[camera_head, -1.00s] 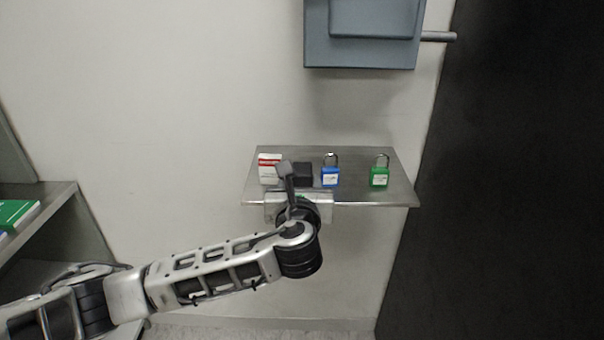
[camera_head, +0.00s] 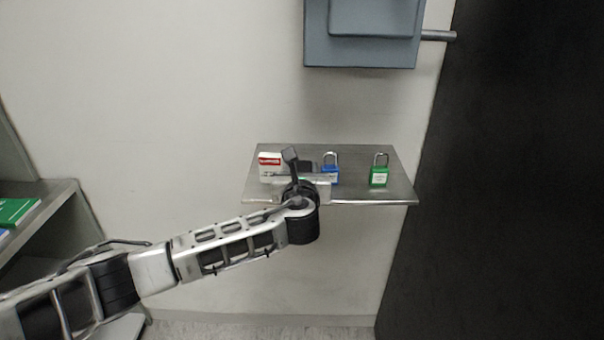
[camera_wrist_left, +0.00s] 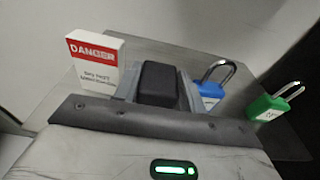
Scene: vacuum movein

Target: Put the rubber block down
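The rubber block (camera_wrist_left: 158,84) is a small black block. In the left wrist view it stands between the grey fingers of my left gripper (camera_wrist_left: 158,98), which lie close along both its sides. Whether they press on it cannot be told. In the head view the block (camera_head: 308,166) shows over the metal shelf (camera_head: 375,194), between a white and red box (camera_head: 269,160) and a blue padlock (camera_head: 331,174). My left gripper (camera_head: 306,175) hides its lower part, so contact with the shelf is unclear. My right gripper is out of view.
A green padlock (camera_head: 379,176) stands farther right on the shelf, with bare metal around it. A grey wall box (camera_head: 361,40) hangs above. A dark panel (camera_head: 510,190) is on the right. Another shelf (camera_head: 50,205) at the left holds a green item (camera_head: 15,211).

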